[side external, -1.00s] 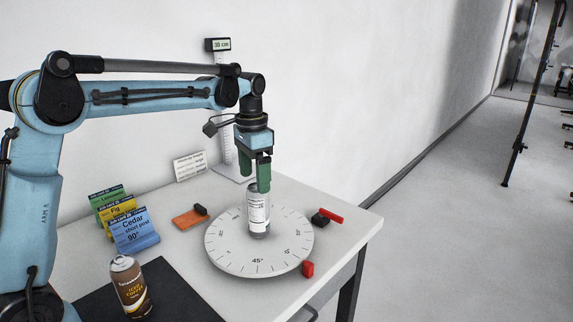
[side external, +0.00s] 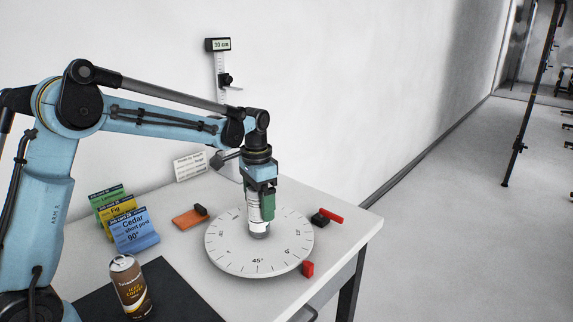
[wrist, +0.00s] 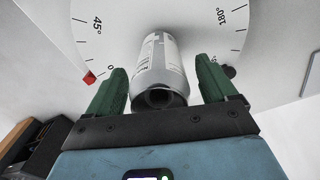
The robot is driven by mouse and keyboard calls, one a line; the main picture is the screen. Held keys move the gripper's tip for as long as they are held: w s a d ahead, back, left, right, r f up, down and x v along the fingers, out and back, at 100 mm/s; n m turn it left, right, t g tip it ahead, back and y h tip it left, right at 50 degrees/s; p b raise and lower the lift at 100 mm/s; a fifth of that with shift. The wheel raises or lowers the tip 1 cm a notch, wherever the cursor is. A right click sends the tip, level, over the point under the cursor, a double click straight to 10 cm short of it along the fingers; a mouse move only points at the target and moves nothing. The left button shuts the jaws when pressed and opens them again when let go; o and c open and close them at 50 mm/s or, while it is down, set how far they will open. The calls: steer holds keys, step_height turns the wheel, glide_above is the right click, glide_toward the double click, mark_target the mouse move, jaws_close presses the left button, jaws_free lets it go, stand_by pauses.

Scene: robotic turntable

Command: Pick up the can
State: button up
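A brown can (side external: 131,287) labelled iced coffee stands upright on the black mat at the front left. A grey-white bottle-like container (side external: 258,228) with a printed label stands upright on the round turntable (side external: 225,255). My gripper (side external: 262,213) points down over this container. In the wrist view, the green fingers of my gripper (wrist: 162,80) are apart, one on each side of the container (wrist: 162,60), with a gap visible on both sides. In the side view my gripper hides the container's upper part. The brown can is not in the wrist view.
A height gauge (side external: 222,70) reading 30 cm stands behind, near the wall.

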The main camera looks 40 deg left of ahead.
steer(key=c, duration=1.3)
steer(key=shift+c, duration=0.3)
steer(key=shift+r, duration=0.2)
